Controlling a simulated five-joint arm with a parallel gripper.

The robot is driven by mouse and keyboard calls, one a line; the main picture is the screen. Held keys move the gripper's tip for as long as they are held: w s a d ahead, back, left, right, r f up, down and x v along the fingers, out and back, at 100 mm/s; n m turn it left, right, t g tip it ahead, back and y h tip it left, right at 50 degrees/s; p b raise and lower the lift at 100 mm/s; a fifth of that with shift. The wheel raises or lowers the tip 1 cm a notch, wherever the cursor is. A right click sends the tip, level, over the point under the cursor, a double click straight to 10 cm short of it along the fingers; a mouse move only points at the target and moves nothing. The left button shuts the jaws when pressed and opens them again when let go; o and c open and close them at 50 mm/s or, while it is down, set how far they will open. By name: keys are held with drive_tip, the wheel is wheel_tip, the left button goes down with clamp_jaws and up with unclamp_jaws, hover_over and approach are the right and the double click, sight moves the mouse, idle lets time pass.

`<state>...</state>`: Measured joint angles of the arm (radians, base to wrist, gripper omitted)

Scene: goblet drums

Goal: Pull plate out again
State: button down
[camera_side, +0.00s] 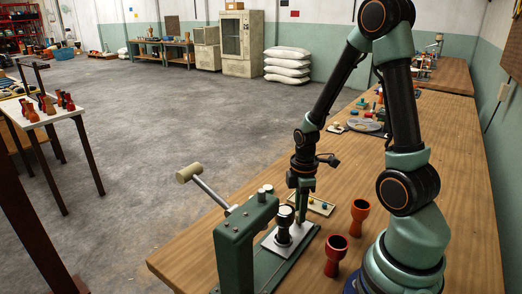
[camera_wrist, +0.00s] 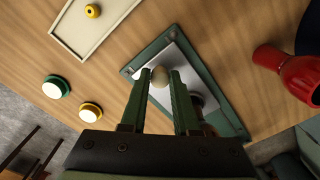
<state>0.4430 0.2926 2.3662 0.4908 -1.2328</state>
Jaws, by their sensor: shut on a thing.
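The light metal plate (camera_side: 296,238) lies on the green base of a hand press (camera_side: 238,245). It also shows in the wrist view (camera_wrist: 182,62), on the green base. A pale round knob (camera_wrist: 160,76) stands at the plate's end. My gripper (camera_side: 303,216) points down at that end, and in the wrist view my gripper (camera_wrist: 159,82) has its two fingers on either side of the knob, shut on it. A dark goblet drum (camera_side: 284,226) stands upright on the plate, close to the press head; in the wrist view it is mostly hidden behind the right finger.
An orange goblet drum (camera_side: 360,212) and a dark red one (camera_side: 336,252) stand right of the press. A beige tray (camera_side: 325,210) with small coloured pieces lies just behind. The press lever (camera_side: 205,187) sticks out left, over the floor.

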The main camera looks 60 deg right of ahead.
drive_tip(key=c, duration=0.8)
unclamp_jaws()
drive_tip(key=shift+w+d, duration=0.2)
drive_tip(key=shift+d, duration=0.05)
drive_tip(key=shift+c, duration=0.2)
drive_tip(key=shift+o, duration=0.9)
drive_tip(key=shift+a, duration=0.1)
drive_tip(key=shift+r, duration=0.15)
wheel_tip(320, 180, up, 12)
wheel_tip(320, 180, up, 6)
drive_tip(key=shift+f, duration=0.1)
